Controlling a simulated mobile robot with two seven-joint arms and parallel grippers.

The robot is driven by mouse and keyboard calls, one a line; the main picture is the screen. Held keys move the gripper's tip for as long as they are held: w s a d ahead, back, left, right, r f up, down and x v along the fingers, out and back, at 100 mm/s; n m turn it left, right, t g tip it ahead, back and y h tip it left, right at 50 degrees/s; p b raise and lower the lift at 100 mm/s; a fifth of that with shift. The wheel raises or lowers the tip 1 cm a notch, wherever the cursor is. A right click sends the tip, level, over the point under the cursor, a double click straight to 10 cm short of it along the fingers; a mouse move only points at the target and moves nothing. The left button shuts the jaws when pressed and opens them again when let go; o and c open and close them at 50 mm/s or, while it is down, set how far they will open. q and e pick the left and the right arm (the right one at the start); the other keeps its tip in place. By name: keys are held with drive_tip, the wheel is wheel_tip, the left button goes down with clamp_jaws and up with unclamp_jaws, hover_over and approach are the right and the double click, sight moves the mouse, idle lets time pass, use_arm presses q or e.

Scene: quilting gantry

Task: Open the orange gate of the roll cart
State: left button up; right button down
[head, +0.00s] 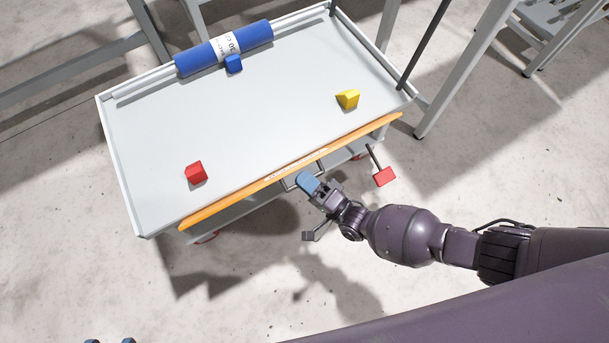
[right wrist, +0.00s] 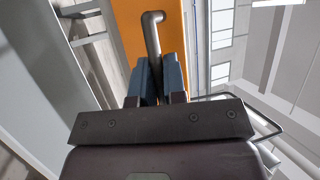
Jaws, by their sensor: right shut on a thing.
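The roll cart (head: 140,165) has a light grey deck, and the orange gate (head: 235,197) runs along its near long edge, seen mostly from above as a narrow strip. The gate also shows in the right wrist view (right wrist: 130,25). A grey bar handle (right wrist: 153,35) sits on the gate's outer side. My right gripper (head: 309,183) is at the middle of the gate, its blue fingers shut on the handle, which runs down between them in the wrist view. My left gripper (head: 111,341) shows only as two separated blue fingertips at the bottom edge, away from the cart.
On the deck are a blue roll (head: 195,60) at the far side, a blue block (head: 234,64), a yellow block (head: 348,99) and a red block (head: 196,173). A red pedal (head: 384,177) sticks out right of my right gripper. Open concrete floor lies in front.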

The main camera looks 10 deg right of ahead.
drive_tip(key=shift+s+f+n+t+y, duration=0.1)
drive_tip(key=shift+f+n+t+y, duration=0.15)
drive_tip(key=shift+n+t+y, duration=0.05)
idle(0.5)
drive_tip(key=c, duration=1.5)
unclamp_jaws()
drive_tip(key=v, duration=1)
drive_tip(key=shift+s+d+f, duration=0.1)
drive_tip(key=shift+s+d, duration=0.15)
drive_tip(key=shift+d, duration=0.05)
